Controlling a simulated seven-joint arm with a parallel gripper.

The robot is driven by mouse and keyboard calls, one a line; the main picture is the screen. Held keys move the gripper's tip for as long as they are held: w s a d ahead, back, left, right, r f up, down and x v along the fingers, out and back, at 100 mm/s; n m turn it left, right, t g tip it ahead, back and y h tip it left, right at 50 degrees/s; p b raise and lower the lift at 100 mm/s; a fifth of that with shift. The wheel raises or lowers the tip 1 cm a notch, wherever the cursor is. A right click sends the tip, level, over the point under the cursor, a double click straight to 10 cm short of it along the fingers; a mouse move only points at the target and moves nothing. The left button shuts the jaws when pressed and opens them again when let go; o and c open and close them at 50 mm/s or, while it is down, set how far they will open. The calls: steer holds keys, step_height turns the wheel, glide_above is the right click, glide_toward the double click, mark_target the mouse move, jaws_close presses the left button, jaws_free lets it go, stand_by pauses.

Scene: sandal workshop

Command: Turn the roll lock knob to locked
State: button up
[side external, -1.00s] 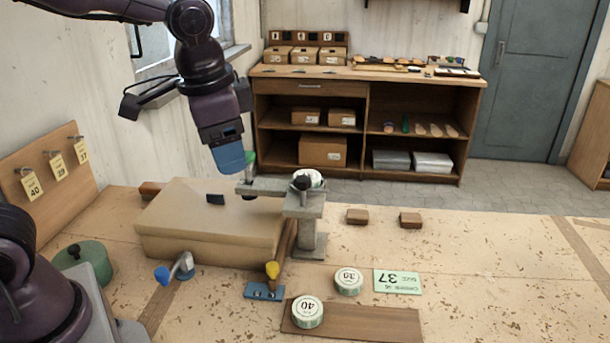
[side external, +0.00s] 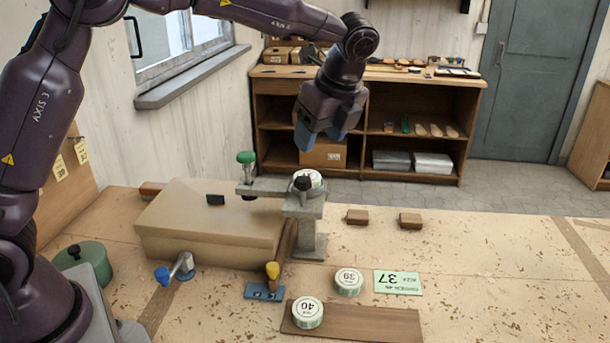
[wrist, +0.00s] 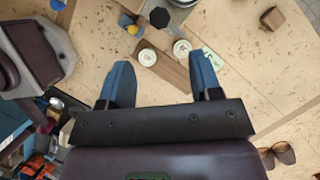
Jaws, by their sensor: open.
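A black knob (side external: 303,183) sits at the top of the grey stand (side external: 305,212), in front of a white-and-green roll (side external: 314,177). It looks like the roll lock knob, but no lock marking is legible. In the wrist view a black faceted knob (wrist: 159,17) shows near the top edge. My gripper (side external: 320,140) is open and empty, above and slightly right of the stand, not touching it. Its two blue fingers are spread apart in the wrist view (wrist: 160,78).
A green-topped knob (side external: 246,158) stands on the stand's left arm. A tan block (side external: 210,228) lies left. A yellow knob on a blue plate (side external: 262,291), two round tins (side external: 308,312) (side external: 348,282) and a green card (side external: 397,282) lie in front. The table's right side is mostly clear.

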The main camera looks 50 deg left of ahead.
mark_target(304, 179)
steer(key=x, duration=1)
steer(key=shift+a+f, duration=0.1)
steer(key=shift+f, duration=0.3)
steer(key=c, duration=0.9)
